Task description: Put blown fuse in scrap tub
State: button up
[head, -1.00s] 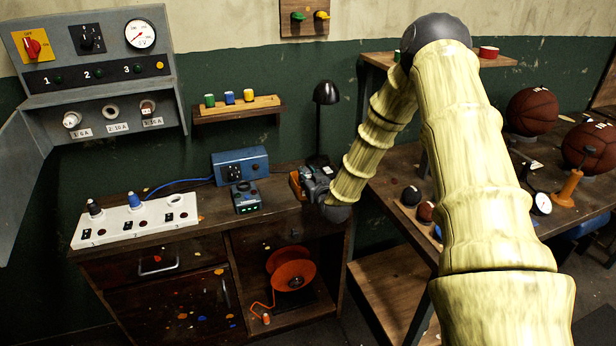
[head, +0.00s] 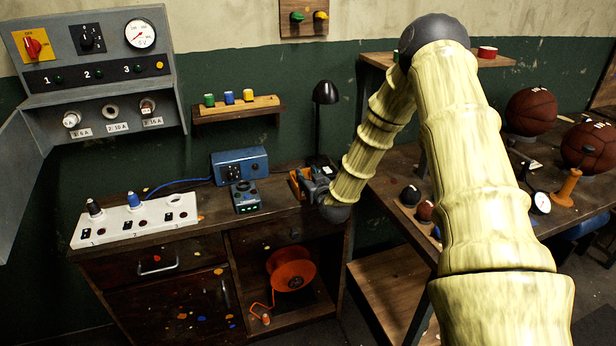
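My gripper (head: 310,184) is small and dark at the right end of the wooden cabinet top, low beside an orange-brown box (head: 295,184), which may be the scrap tub. My gripper partly covers this box, and its inside cannot be seen. The fingers are too small and overlapped to tell whether they are open or hold anything. No blown fuse can be made out. On the grey panel (head: 100,88), the middle fuse holder (head: 111,111), labelled 10 A, looks like an open ring. The left holder (head: 71,119) and right holder (head: 147,107) look capped.
Green, blue and yellow pieces stand on a wall shelf (head: 236,113). A blue box (head: 240,163), a dark device (head: 246,197), a black lamp (head: 326,93) and a white strip (head: 135,220) occupy the cabinet top. An orange reel (head: 291,268) sits below. Balls lie on the right bench.

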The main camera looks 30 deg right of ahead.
jog(key=shift+s+r+p, duration=0.1)
jog(key=shift+r+p, duration=0.15)
jog(key=shift+p, duration=0.3)
jog(key=b+v, duration=0.3)
jog(key=v, duration=0.9)
jog(key=s+a+f+n+g+y, duration=0.1)
jog(key=s+a+f+g, duration=0.2)
jog(key=s+a+f, duration=0.35)
jog(key=s+a+f+g+y, duration=0.1)
jog(key=s+a+f+g, duration=0.2)
jog(key=f, duration=0.6)
jog(key=s+a+f+n+g+y, duration=0.1)
jog(key=s+a+f+g, duration=0.1)
jog(key=s+a+f, duration=0.4)
jog(key=s+a+f+g, duration=0.2)
jog(key=s+a+f, duration=0.1)
jog(key=s, duration=0.5)
jog(key=s+a+f+g, duration=0.3)
jog(key=s+f, duration=0.2)
jog(key=s, duration=0.3)
jog(key=s+a+f+g, duration=0.2)
jog(key=s+a+f, duration=0.2)
jog(key=s, duration=0.5)
jog(key=shift+f+g+y, duration=0.2)
jog(key=shift+g+y, duration=0.1)
jog(key=shift+g, duration=0.1)
